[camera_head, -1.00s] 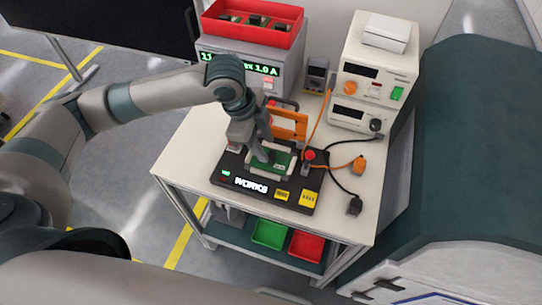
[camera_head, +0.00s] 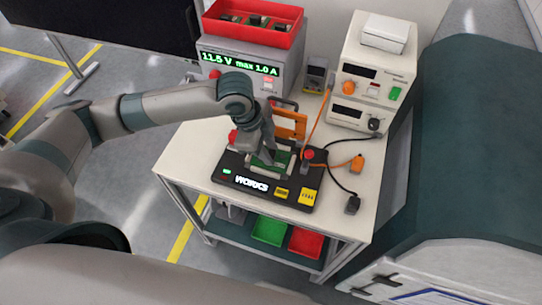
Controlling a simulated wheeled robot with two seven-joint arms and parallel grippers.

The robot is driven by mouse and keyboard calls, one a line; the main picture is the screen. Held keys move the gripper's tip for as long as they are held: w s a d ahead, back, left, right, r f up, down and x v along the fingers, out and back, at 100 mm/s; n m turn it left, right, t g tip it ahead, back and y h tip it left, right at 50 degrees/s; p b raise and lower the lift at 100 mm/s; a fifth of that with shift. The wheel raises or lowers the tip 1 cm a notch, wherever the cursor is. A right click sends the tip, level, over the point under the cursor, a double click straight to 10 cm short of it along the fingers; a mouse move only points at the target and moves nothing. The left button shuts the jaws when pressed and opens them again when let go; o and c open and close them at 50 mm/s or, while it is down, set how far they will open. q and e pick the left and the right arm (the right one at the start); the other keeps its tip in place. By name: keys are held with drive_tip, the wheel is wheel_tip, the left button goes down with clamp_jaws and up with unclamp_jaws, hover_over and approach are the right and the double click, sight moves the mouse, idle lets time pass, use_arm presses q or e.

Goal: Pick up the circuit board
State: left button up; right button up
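The green circuit board (camera_head: 283,158) sits in the black test fixture (camera_head: 236,187) on the trolley top, partly hidden by my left gripper. The fixture's lit front reads "WORKS". My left gripper (camera_head: 266,157) points down at the left part of the board, with its fingertips at or just over it. The fingers overlap in this view, so I cannot tell their opening or whether they touch the board. My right gripper is out of view.
An orange clamp frame (camera_head: 292,125) stands just behind the board, and a red knob (camera_head: 308,154) is to its right. A power supply (camera_head: 238,70) with a red bin (camera_head: 252,22) on top stands behind. Cables (camera_head: 338,180) lie on the right.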

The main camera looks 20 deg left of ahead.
sight(274, 152)
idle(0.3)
use_arm(q)
drive_tip(key=shift+r+b, duration=0.35)
drive_tip(key=shift+r, duration=0.2)
clamp_jaws()
wheel_tip(274, 152, up, 2)
drive_tip(key=shift+w+r+b, duration=0.1)
drive_tip(key=shift+r+b, duration=0.1)
drive_tip(key=shift+b, duration=0.3)
drive_tip(key=s+d+r+b, duration=0.2)
drive_tip(key=s+d+r, duration=0.5)
drive_tip(key=s, duration=0.2)
drive_tip(key=shift+d+r+b, duration=0.2)
drive_tip(key=shift+r+b, duration=0.1)
drive_tip(key=shift+f, duration=0.15)
